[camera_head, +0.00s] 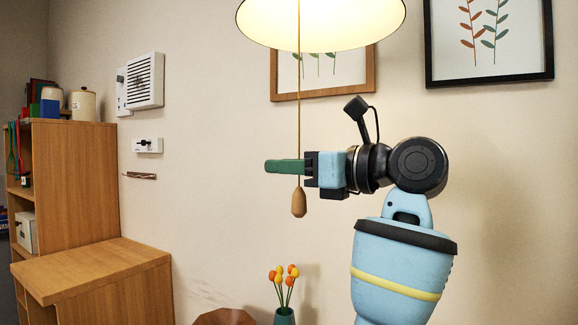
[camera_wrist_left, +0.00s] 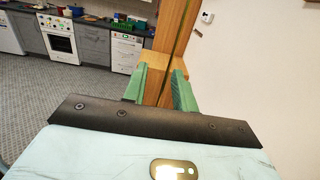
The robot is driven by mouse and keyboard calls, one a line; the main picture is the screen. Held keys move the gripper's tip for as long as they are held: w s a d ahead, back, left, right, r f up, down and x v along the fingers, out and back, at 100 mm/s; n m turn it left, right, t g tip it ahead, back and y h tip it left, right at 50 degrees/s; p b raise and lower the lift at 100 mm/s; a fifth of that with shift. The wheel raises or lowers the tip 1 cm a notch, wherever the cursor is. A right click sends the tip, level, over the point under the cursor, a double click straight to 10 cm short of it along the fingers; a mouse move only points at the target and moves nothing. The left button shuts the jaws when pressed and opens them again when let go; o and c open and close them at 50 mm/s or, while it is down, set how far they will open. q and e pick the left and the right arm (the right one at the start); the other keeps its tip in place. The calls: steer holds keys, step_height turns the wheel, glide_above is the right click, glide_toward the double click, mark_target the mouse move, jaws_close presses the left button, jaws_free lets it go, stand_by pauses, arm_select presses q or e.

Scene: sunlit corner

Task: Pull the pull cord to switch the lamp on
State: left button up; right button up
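The lamp's shade (camera_head: 320,22) hangs at the top of the head view, and its inside glows bright. The thin pull cord (camera_head: 299,115) hangs straight down from it to a wooden knob (camera_head: 299,203). My left gripper (camera_head: 272,166) points left at the cord's height, just above the knob. In the head view its green fingers overlap the cord's line; I cannot tell whether the cord runs between or beside them. In the left wrist view the fingers of my left gripper (camera_wrist_left: 160,72) stand apart. A thin dark line shows between them, which I cannot surely identify. My right gripper is out of view.
A wooden cabinet (camera_head: 75,180) with a lower top (camera_head: 95,265) stands at the left. A vase (camera_head: 284,317) with orange and yellow flowers is below the knob. Framed pictures (camera_head: 490,78) hang on the wall. Kitchen units (camera_wrist_left: 90,42) are far off in the wrist view.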

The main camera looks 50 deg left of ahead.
arm_select(q)
steer(key=v, duration=0.8)
steer(key=shift+b, duration=0.3)
